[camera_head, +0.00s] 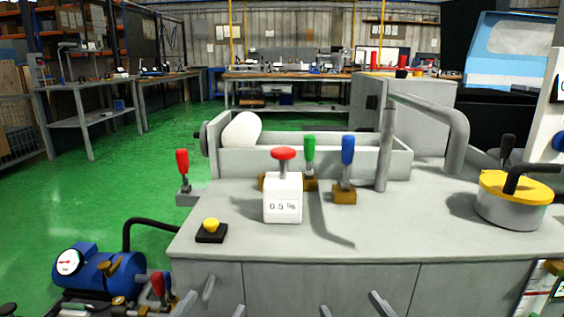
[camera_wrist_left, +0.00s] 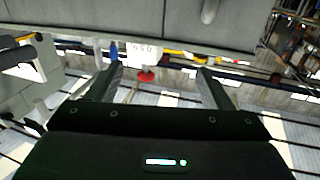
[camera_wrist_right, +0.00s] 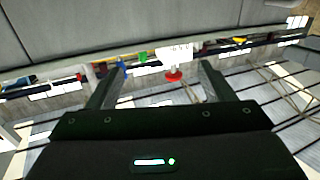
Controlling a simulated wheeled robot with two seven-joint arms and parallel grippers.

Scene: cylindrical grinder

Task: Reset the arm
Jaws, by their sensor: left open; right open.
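My left gripper (camera_head: 212,308) shows only as two fingertips at the bottom edge of the head view. It is open and empty, and its spread fingers also show in the left wrist view (camera_wrist_left: 160,85). My right gripper (camera_head: 353,308) is likewise at the bottom edge, to the right of the left one. It is open and empty in the right wrist view (camera_wrist_right: 158,82). Both grippers are in front of the grey grinder cabinet (camera_head: 330,285), apart from everything on its top. Most of both arms is out of view.
A blue pump (camera_head: 100,272) stands at lower left. Green floor is open beyond.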

